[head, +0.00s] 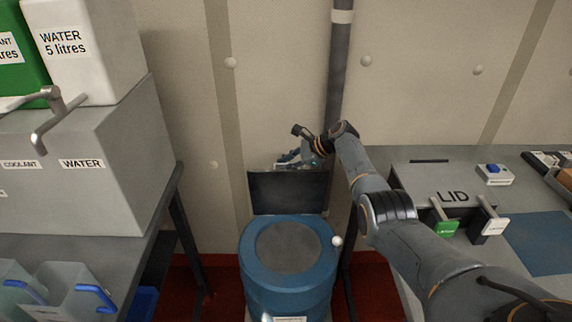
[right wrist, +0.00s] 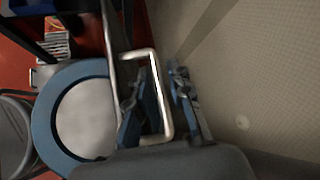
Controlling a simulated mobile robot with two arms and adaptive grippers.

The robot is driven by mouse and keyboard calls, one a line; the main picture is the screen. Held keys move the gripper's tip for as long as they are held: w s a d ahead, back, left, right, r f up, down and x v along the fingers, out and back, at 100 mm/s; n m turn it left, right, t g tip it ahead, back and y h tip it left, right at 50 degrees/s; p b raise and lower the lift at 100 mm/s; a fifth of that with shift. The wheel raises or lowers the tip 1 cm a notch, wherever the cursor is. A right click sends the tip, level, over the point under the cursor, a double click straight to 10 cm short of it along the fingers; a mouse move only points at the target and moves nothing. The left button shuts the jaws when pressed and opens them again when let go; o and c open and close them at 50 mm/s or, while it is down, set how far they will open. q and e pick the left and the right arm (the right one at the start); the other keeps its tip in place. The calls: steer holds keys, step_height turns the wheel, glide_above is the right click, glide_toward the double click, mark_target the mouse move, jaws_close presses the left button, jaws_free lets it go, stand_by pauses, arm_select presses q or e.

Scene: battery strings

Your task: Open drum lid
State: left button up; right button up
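The blue drum (head: 250,262) stands on the floor in the middle of the head view, with a round grey area (head: 288,248) inside its blue rim. A dark flat panel, seemingly its lid (head: 288,195), stands upright behind the rim. In the right wrist view the drum rim (right wrist: 42,115) is at left. A pale U-shaped handle (right wrist: 158,85) projects from the panel's far side. My right gripper (right wrist: 163,65) has its blue fingers apart, one on each side of the handle's bar, with gaps visible. It shows small above the panel's top edge (head: 296,158). My left gripper is out of view.
A vertical pipe (head: 339,80) runs down the wall just right of the panel. A grey cabinet (head: 120,180) with containers stands at left. A bench (head: 420,165) marked LID, with green and white levers, is at right, under my right arm.

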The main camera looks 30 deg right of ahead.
steer(key=shift+s+d+r, duration=0.3)
steer(key=shift+d, duration=0.05)
steer(key=v, duration=1.1)
steer(key=shift+a, duration=0.1)
